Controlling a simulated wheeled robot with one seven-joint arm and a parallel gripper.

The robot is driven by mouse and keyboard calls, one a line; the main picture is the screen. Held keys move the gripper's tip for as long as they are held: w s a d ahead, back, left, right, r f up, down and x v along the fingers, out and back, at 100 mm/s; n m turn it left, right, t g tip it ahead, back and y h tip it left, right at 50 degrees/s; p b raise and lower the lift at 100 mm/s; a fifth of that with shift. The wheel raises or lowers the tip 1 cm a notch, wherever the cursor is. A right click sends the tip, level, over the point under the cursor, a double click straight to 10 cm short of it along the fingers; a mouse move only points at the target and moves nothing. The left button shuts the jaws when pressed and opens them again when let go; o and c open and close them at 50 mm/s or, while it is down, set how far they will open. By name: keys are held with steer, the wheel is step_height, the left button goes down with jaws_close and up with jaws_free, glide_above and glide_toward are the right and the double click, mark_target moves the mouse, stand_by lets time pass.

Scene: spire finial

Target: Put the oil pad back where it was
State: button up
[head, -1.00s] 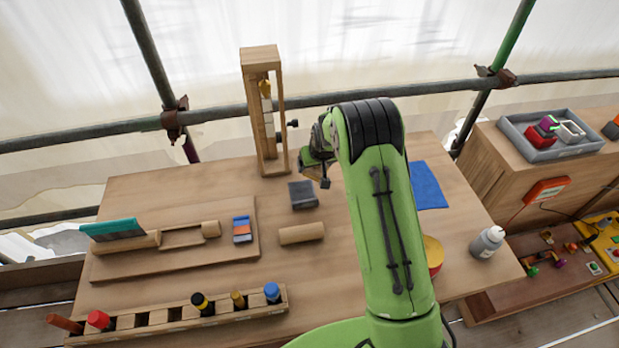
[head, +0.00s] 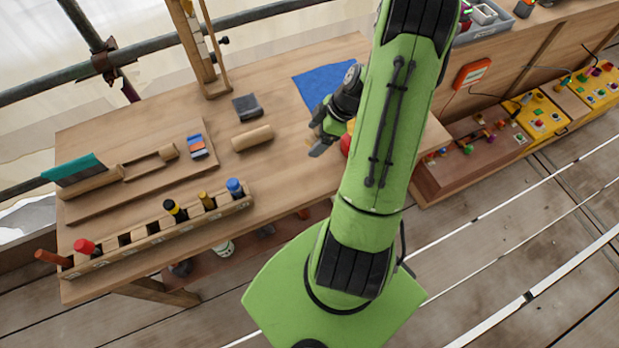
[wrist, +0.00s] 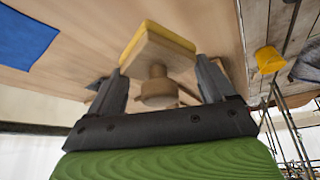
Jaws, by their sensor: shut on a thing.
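In the wrist view, a square wooden block with a yellow layer on its far face and a round wooden knob, which I take as the oil pad (wrist: 158,52), sits between the fingers of my gripper (wrist: 163,92). The fingers are shut on its knob. In the head view, my gripper (head: 318,137) is over the right part of the wooden table, in front of the blue mat (head: 322,84). The pad itself cannot be made out there. The mat also shows in the wrist view (wrist: 24,38).
A red and yellow round thing (head: 346,143) is partly hidden behind my arm. A wooden cylinder (head: 252,138), a dark block (head: 247,107) and a slotted rack (head: 150,238) with several coloured-top items are on the table. A wooden frame (head: 199,55) stands at the back.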

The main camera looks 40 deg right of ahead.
mark_target(312, 166)
steer(key=shift+s+a+f+n, duration=0.3)
steer(key=shift+s+a+f, duration=0.1)
steer(key=shift+s+f, duration=0.3)
steer(key=f, duration=0.8)
steer(key=shift+w+d+f+b, duration=0.2)
steer(key=shift+d+f+b, duration=0.05)
steer(key=shift+b, duration=0.1)
steer(key=shift+f, duration=0.1)
steer(key=o, duration=1.1)
steer(key=shift+o, duration=0.2)
